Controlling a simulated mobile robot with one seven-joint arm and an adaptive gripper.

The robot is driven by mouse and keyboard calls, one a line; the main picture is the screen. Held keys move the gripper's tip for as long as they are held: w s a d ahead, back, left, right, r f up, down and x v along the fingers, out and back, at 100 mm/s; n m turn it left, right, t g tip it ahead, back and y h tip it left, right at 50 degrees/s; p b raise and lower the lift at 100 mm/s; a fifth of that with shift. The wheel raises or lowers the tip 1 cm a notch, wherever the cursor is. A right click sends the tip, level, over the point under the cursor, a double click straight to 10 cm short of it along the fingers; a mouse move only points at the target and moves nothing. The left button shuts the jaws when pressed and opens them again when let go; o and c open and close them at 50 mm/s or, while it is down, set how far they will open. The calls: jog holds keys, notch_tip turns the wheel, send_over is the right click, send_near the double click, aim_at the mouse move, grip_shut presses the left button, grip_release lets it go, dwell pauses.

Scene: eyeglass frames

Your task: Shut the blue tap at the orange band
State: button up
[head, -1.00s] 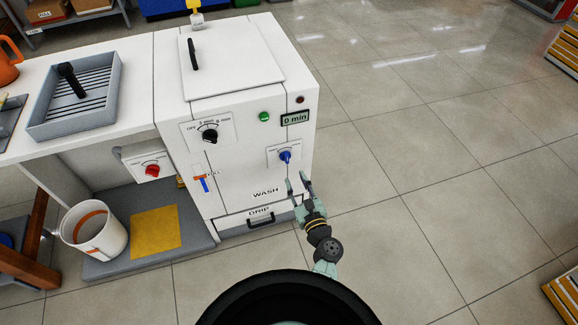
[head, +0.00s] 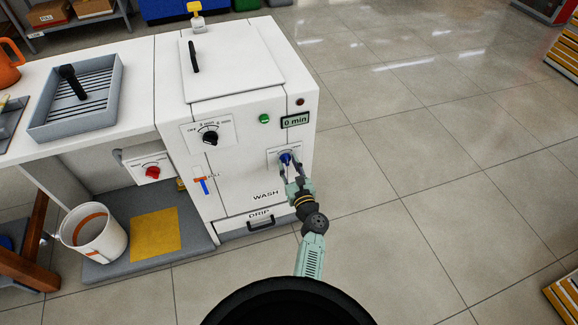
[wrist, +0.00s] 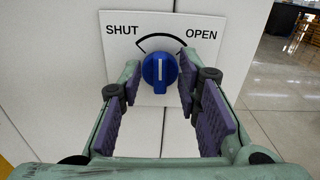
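The blue tap (head: 285,158) is a round knob on the front of the white wash cabinet; it also shows in the wrist view (wrist: 158,72). Its white mark points about straight up, between the SHUT and OPEN labels on its plate (wrist: 120,55). My gripper (head: 290,168) is open in front of the tap. In the wrist view its fingers (wrist: 160,90) stand either side of the knob, with gaps visible. A sight gauge left of it has an orange band (head: 199,179) and a blue column (head: 204,187) whose top is close to the band.
A red tap (head: 152,173) sits on a plate at left, above a white bucket (head: 110,237) and a yellow cloth (head: 155,231). A black timer dial (head: 210,138), a green button (head: 264,118) and a "0 min" display (head: 295,120) are above.

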jog(key=shift+c, duration=0.3)
grip_shut()
dwell(0.3)
